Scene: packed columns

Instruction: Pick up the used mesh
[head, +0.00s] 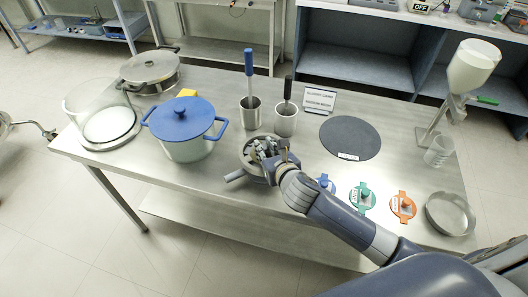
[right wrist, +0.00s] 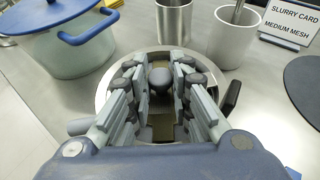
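A round metal vessel (head: 246,146) with a side spout stands at the front middle of the table; its rim (right wrist: 113,72) also shows in the right wrist view. Inside it a dark grey round knob (right wrist: 160,79) stands up, over an olive-brown surface. I cannot tell whether this is the used mesh, as my fingers hide much of it. My right gripper (right wrist: 160,70) reaches into the vessel from above, fingers open on both sides of the knob with visible gaps. It also shows in the head view (head: 267,151). My left gripper is not in view.
A blue-lidded pot (head: 185,150) stands left. Blue, green (head: 362,198) and orange (head: 403,207) handled discs lie right, near a dark round mat (head: 350,135) and a metal ring (head: 450,214).

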